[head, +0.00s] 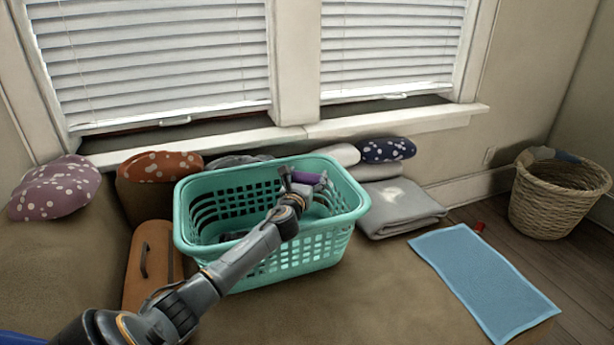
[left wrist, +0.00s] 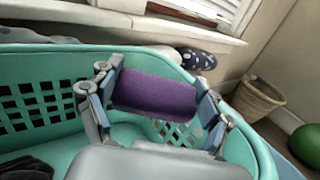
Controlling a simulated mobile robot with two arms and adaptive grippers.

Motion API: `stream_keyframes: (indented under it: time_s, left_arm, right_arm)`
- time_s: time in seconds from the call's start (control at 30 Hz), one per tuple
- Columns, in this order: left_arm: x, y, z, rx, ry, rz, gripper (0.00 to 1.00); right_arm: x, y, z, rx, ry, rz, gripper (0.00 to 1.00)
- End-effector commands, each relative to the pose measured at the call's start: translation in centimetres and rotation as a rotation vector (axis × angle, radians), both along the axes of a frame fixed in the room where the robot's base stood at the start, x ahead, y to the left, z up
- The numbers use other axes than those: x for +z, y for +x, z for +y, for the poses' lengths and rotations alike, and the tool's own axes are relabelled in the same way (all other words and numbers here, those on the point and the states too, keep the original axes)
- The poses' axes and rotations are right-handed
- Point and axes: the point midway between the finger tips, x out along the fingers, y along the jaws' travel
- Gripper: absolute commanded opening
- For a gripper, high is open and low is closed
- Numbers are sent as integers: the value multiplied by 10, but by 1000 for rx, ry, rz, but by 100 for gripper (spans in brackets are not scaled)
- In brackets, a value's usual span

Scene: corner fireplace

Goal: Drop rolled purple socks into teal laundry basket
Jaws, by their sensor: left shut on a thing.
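The rolled purple socks (left wrist: 154,95) are held between the two fingers of my left gripper (left wrist: 156,100) in the left wrist view. The teal laundry basket (head: 264,272) stands on the tan cushioned surface. My left arm reaches over its near side, and the gripper is over the basket's right part. Something dark (left wrist: 27,168) lies inside the basket at lower left in the wrist view. My right gripper is not in view.
A folded grey blanket (head: 398,207) lies right of the basket, and a blue mat (head: 484,280) further right. A wicker basket (head: 545,208) stands on the floor. Spotted pillows (head: 57,188) line the back. A brown case (head: 152,268) is left of the basket.

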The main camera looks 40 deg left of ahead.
Motion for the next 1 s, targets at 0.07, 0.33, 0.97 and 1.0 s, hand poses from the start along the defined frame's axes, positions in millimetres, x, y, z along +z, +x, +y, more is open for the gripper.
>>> stream_keyframes:
  time_s: [0.07,0.33,0.97,1.0]
  left_arm:
    - [0,0,0,0,0,0,83]
    - [0,0,0,0,0,0,100]
    - [-1,-50,-26,-3,3,4,100]
    - [-1,-57,-30,-3,2,3,100]
  right_arm:
    - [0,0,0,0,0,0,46]
    - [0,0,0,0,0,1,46]
    - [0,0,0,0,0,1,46]
    - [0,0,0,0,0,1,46]
